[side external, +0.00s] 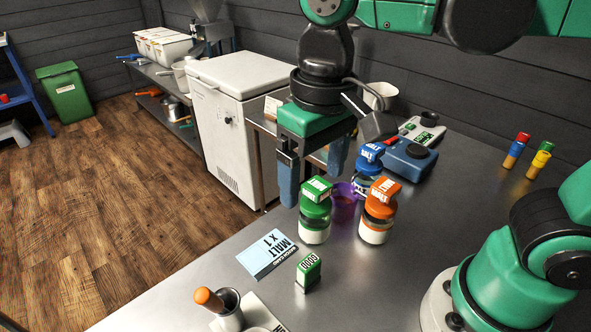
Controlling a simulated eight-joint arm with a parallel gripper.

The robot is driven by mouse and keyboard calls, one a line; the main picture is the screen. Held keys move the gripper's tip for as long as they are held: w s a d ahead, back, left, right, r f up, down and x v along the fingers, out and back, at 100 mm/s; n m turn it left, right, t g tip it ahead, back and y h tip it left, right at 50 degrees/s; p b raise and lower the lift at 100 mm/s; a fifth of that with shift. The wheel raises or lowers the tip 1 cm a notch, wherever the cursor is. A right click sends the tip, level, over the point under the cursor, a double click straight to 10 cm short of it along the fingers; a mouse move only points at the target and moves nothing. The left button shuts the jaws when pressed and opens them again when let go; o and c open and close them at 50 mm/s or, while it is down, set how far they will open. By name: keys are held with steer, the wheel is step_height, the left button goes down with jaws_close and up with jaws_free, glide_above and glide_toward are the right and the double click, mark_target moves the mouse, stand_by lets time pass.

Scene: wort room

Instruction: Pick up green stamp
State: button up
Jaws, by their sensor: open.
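The green stamp (308,272) stands on the metal table, a small block with white lettering that reads GOOD on top. It is just right of a printed card. My gripper (313,190) points down with its two blue-grey fingers apart and nothing seen between them. It is farther back than the stamp and appears above it, close to the green-lidded jar (314,222). The stamp is in plain view and clear of the fingers.
The card (269,254) reads MALT X 1. An orange-lidded jar (377,222), a purple cup (344,205) and a blue-lidded jar (367,177) stand behind the stamp. A mortar with an orange-handled pestle (229,312) is at the front. The table right of the stamp is clear.

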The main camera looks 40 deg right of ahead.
mark_target(309, 262)
steer(key=f, duration=1.6)
steer(key=shift+s+a+f, duration=0.15)
steer(key=shift+s+a, duration=0.1)
jaws_close()
step_height(309, 262, up, 20)
stand_by(0.7)
